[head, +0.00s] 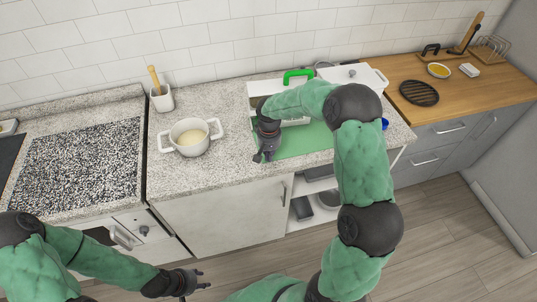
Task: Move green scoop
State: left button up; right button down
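A bright green curved handle (298,75), which looks like part of the green scoop, stands up at the back of the counter by a white box (264,88). My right arm hides whatever is below it. My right gripper (264,155) points down over the left edge of a green mat (300,144), in front of and to the left of the green handle and apart from it. Its finger gap is not clear. My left gripper (199,280) is low in front of the cabinet, away from the counter, with its fingers apart and nothing visible between them.
A white pot (190,140) and a white utensil holder (162,101) stand left of the mat. A blue object (385,124) is partly hidden by my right arm. A white lidded container (352,76) is at the back. Bare counter lies between pot and mat.

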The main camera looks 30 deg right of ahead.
notch_tip(320, 180, up, 10)
jog(key=p, duration=0.1)
jog(key=shift+w, duration=0.2)
jog(key=shift+d, duration=0.1)
jog(key=shift+f, duration=0.15)
